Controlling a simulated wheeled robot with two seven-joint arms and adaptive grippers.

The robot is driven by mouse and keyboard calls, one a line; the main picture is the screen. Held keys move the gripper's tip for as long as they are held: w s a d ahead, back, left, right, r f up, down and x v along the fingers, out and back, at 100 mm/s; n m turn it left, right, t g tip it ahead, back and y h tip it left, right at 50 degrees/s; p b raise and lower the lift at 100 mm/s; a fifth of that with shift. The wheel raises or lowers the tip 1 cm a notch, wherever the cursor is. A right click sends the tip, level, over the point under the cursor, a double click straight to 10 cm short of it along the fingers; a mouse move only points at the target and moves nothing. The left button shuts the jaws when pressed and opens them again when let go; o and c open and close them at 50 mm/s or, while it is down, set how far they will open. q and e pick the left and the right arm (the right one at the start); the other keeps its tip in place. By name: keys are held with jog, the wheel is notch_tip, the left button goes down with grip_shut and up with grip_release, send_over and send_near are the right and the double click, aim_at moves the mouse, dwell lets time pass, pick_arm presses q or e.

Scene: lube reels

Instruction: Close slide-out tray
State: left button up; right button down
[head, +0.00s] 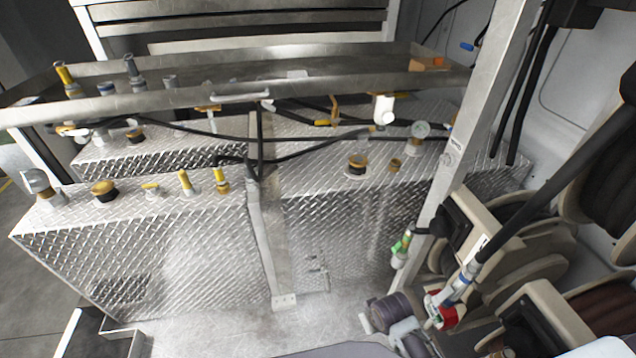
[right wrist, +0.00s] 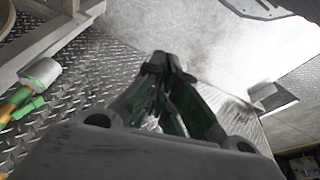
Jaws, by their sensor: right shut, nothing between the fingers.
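The slide-out tray (head: 330,82) is a long, shallow metal tray in the head view. It spans above the diamond-plate tanks, with a bar handle (head: 240,96) on its front wall. Yellow and grey fittings stand in its left part and an orange piece lies at its right end. The tray sits forward of the shelf frame behind it. My right gripper (right wrist: 165,68) shows in the right wrist view, fingertips together and empty, above a pale metal surface. I cannot make out its fingers in the head view. My left gripper is not in view.
Diamond-plate tanks (head: 175,250) with caps and valves stand below the tray, with black hoses across them. A metal post (head: 480,115) and hose reels (head: 540,240) crowd the right side. A green-and-yellow fitting (right wrist: 30,95) is left of my right gripper.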

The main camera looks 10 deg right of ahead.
jog(key=w+r+n+t+y, duration=0.3)
jog(key=w+r+n, duration=0.5)
jog(key=w+r, duration=0.4)
jog(key=w+d+r+n+t+y, duration=0.1)
jog(key=w+r+n+t+y, duration=0.2)
jog(key=w+r, duration=1)
jog(key=w+d+r+n+t+y, duration=0.1)
jog(key=w+r+n+t+y, duration=0.2)
jog(key=w+r+n, duration=1)
notch_tip(320, 180, up, 9)
jog(key=n+y, duration=0.1)
jog(key=y, duration=0.2)
jog(key=shift+r+t+y, duration=0.15)
jog(key=shift+t+y, duration=0.15)
jog(key=shift+w+a, duration=0.15)
jog(key=shift+a, duration=0.05)
